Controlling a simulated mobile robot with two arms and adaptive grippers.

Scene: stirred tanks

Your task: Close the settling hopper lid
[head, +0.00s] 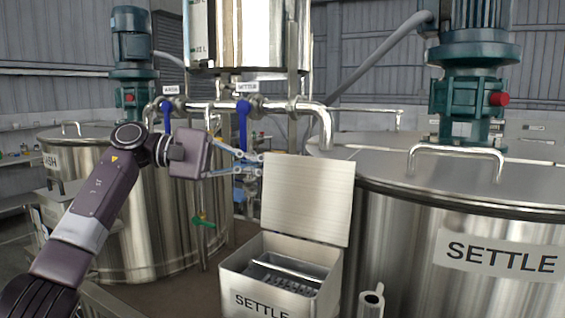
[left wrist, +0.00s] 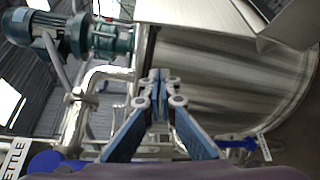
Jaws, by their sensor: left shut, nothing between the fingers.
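The settling hopper (head: 240,283) is a steel box labelled SETTLE, low in the middle of the head view. Its flat lid (head: 307,198) stands open, nearly upright at the hopper's back. The hopper's mouth is uncovered and shows a bar and a perforated grate inside. My left gripper (head: 260,162) is shut and empty at the lid's upper left corner; I cannot tell whether it touches the lid. In the left wrist view its fingertips (left wrist: 160,78) are together with nothing between them. My right gripper is not in view.
A large SETTLE tank (head: 415,235) stands to the right, with a teal motor (head: 470,80) on top. Another steel tank (head: 150,220) stands to the left. Pipes with blue valve handles (head: 243,122) run behind my left gripper. A short open pipe (head: 371,302) stands right of the hopper.

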